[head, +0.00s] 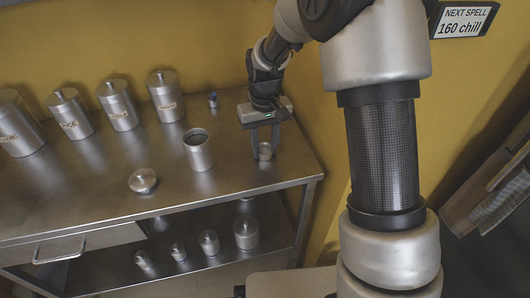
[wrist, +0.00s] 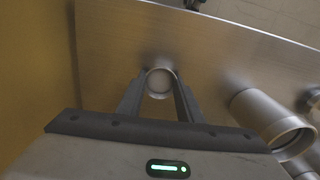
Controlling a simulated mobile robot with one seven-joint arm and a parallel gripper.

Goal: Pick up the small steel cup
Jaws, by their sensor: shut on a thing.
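The small steel cup (head: 265,152) stands near the right end of the steel table, between the fingers of my gripper (head: 264,145). In the wrist view the cup (wrist: 160,82) shows its round rim between the two fingertips of my gripper (wrist: 160,88). The gripper is shut on the cup, with a finger on each side. The cup appears to be at the tabletop; I cannot tell whether it is lifted clear. The fingers hide part of its sides.
An open canister (head: 198,150) stands left of my gripper, with a loose lid (head: 142,181) on the table (head: 100,200). Several lidded canisters line the back, such as one (head: 166,97). A lower shelf holds more canisters (head: 246,233).

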